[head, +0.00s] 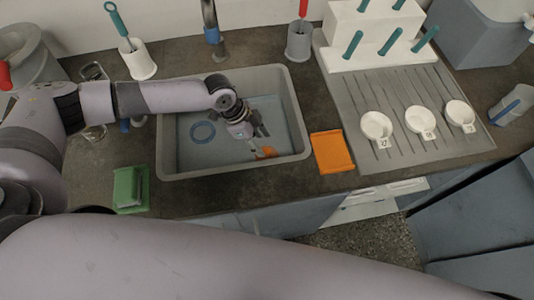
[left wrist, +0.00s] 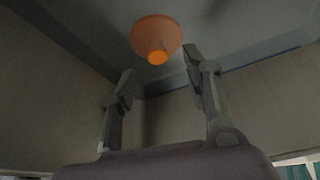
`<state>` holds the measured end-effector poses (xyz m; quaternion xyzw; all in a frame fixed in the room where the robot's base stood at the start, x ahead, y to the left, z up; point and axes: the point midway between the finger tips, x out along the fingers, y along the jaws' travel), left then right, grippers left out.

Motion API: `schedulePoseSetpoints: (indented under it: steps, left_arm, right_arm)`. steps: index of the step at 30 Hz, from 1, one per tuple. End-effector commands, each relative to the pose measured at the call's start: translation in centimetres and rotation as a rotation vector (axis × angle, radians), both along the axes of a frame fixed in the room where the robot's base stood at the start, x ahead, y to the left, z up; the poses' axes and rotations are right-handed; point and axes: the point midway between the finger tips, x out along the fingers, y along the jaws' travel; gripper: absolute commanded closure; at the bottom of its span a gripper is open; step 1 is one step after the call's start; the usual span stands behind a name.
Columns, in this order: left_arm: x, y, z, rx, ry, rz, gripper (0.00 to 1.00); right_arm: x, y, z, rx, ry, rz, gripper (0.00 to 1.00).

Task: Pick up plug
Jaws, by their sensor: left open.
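The orange plug (head: 266,152) lies in the grey sink, near the front wall and right of the sink's middle. In the left wrist view the plug (left wrist: 157,38) shows as a round disc with a narrower knob facing the camera. My left gripper (head: 261,138) reaches down into the sink close to the plug. Its two fingers are apart with nothing between them in the left wrist view (left wrist: 160,66), and the plug appears beyond the fingertips, clear of them. In the head view a finger partly covers the plug. My right gripper is not in view.
The sink (head: 167,125) has walls close around my gripper. A green block (head: 130,188) and an orange mat (head: 332,152) flank the sink. A drainboard (head: 385,173) with white dishes (head: 377,126) and a rack (head: 350,22) is at right.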

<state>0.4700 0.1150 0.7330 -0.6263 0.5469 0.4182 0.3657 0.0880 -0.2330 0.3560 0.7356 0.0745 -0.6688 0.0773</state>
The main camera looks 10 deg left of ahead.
Motion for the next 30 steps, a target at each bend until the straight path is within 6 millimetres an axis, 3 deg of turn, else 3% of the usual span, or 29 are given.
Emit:
schedulePoseSetpoints:
  steps: [12,20,30]
  left_arm:
    - [0.0,-1.3,-4.8,0.000,0.002,0.000,0.56]
    - [0.0,-1.4,-5.2,0.000,0.001,0.000,0.56]
    - [0.0,-1.4,-5.2,0.000,0.001,0.000,0.76]
  right_arm:
    - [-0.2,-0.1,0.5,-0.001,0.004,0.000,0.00]
    - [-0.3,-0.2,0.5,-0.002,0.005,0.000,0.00]
    - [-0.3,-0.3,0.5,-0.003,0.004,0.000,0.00]
